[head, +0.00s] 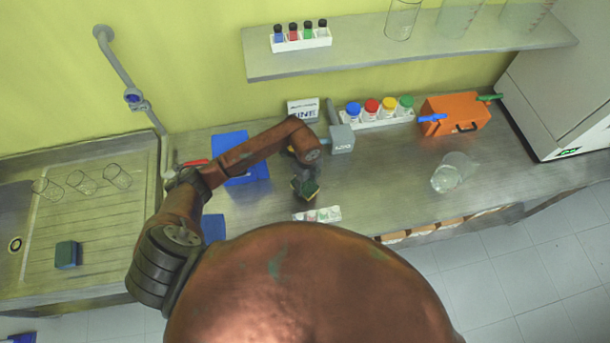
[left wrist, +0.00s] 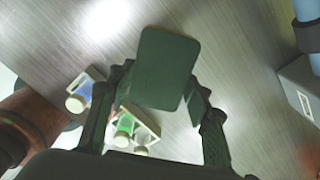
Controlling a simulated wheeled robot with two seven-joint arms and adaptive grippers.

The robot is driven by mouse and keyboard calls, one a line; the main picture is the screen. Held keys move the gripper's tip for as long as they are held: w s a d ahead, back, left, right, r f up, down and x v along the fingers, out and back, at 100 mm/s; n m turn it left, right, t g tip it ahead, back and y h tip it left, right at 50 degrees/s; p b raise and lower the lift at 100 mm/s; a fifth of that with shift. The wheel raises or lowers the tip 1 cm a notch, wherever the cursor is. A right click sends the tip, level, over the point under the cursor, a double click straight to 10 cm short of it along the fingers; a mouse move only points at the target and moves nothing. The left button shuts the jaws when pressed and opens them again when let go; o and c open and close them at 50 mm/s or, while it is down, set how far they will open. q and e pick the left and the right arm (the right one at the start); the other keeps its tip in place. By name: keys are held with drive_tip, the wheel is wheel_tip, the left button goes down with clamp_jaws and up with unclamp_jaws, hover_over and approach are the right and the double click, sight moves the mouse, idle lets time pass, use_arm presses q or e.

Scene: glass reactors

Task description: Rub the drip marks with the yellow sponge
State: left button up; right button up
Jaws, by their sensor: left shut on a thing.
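My left gripper (head: 304,178) is shut on a small sponge (head: 307,191), which looks dark green with a yellowish side, and holds it over the middle of the metal bench. In the left wrist view the sponge (left wrist: 167,68) shows a flat dark green face between the fingers of the left gripper (left wrist: 158,100). I cannot tell whether the sponge touches the bench. I cannot make out drip marks in either view. My right gripper is not in view.
A white rack of vials (head: 317,214) lies close in front of the sponge. A glass beaker (head: 447,178), an orange case (head: 455,113) and a rack of coloured-cap bottles (head: 376,118) stand to the right. A dark block (head: 68,254) sits on the sink drainer (head: 105,230).

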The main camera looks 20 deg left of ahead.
sight(306, 185)
use_arm(q)
drive_tip(key=shift+w+d+r+p, duration=0.1)
drive_tip(key=shift+r+p, duration=0.4)
drive_tip(key=shift+r, duration=0.45)
drive_tip(key=shift+r+p, duration=0.95)
drive_tip(key=shift+r, duration=0.45)
